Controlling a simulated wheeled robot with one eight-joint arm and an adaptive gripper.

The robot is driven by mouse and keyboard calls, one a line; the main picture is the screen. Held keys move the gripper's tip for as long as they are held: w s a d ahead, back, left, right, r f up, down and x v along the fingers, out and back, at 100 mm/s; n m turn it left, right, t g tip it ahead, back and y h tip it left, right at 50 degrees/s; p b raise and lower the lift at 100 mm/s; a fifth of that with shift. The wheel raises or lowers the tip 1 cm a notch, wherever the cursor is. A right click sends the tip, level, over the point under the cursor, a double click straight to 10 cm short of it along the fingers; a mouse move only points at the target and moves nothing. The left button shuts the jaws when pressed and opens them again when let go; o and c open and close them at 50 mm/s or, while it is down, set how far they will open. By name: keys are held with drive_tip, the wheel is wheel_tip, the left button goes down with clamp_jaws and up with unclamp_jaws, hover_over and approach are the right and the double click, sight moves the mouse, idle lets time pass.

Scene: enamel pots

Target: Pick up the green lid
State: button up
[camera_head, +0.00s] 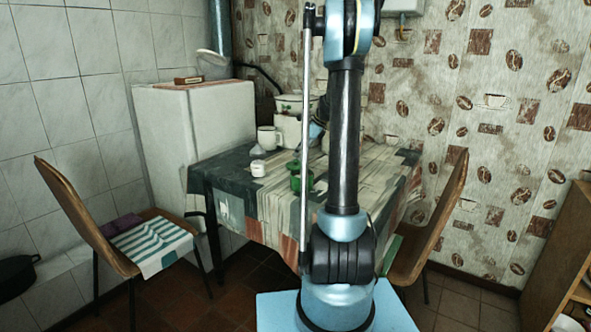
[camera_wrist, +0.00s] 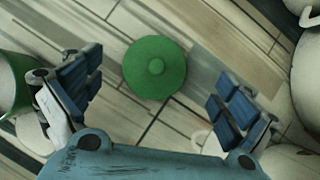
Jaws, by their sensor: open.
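The green lid (camera_wrist: 155,68) is a round disc with a small round knob at its centre. In the wrist view it lies knob up on the striped cloth, upper middle of the picture. My gripper (camera_wrist: 155,84) is open, with one blue-padded finger on each side of the lid and clear of it. Nothing is between the fingers except the lid's area below; I cannot tell the height exactly. In the head view green ware (camera_head: 297,182) shows on the table, partly behind my arm; I cannot tell lid from pot there. My gripper is hidden in that view.
A green vessel (camera_wrist: 10,85) stands close by my left finger, and white vessels (camera_wrist: 306,75) stand at the right. On the table (camera_head: 236,208) are a white mug (camera_head: 267,138), a small white pot (camera_head: 258,168) and a large white pot (camera_head: 287,122). Chairs flank the table.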

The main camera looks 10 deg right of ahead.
sight(296, 161)
drive_tip(key=shift+x, duration=2.55)
drive_tip(key=shift+s+d+f, duration=0.1)
drive_tip(key=shift+s+d, duration=0.05)
drive_tip(key=shift+s, duration=0.05)
drive_tip(key=c, duration=1.1)
